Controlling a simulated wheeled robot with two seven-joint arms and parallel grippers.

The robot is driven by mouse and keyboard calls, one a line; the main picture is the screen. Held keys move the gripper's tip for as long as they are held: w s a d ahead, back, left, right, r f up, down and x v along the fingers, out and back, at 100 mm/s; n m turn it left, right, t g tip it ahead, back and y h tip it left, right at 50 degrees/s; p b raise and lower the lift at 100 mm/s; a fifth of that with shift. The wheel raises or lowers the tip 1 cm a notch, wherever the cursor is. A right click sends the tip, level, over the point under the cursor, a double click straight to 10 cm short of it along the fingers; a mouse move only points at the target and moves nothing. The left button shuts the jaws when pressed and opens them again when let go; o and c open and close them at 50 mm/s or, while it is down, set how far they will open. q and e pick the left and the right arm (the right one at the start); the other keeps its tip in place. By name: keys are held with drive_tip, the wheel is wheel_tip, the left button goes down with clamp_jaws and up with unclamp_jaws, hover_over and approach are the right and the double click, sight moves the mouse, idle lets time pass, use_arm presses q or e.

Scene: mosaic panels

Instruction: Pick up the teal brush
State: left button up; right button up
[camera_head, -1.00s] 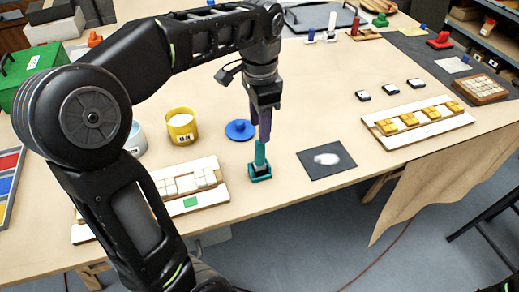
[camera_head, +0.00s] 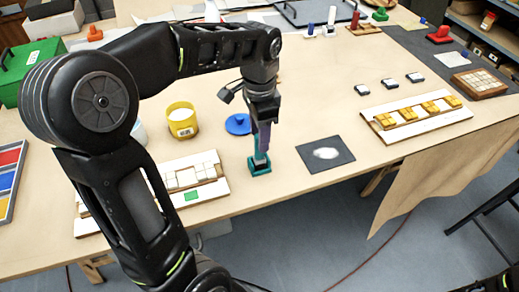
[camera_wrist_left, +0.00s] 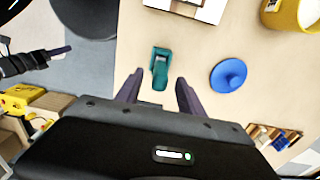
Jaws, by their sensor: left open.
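The teal brush (camera_head: 259,166) stands on the table near its front edge, with a square teal foot and an upright handle. In the left wrist view the brush (camera_wrist_left: 160,70) lies between the two purple fingers. My left gripper (camera_head: 263,145) points down over it, open, its fingertips around the upper handle. The left wrist view shows a gap on each side between the fingers (camera_wrist_left: 159,78) and the brush. What seems to be my right gripper (camera_wrist_left: 57,51) shows at the left of that view; whether its jaws are open is unclear.
A blue disc (camera_head: 238,124) and a yellow cup (camera_head: 182,122) stand behind and left of the brush. A white-tiled panel (camera_head: 208,188) lies to the left, a dark square sheet (camera_head: 335,165) to the right. A panel with yellow tiles (camera_head: 458,122) lies farther right.

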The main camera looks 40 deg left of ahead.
sight(259, 159)
use_arm(q)
drive_tip(key=shift+f, duration=1.4)
clamp_jaws()
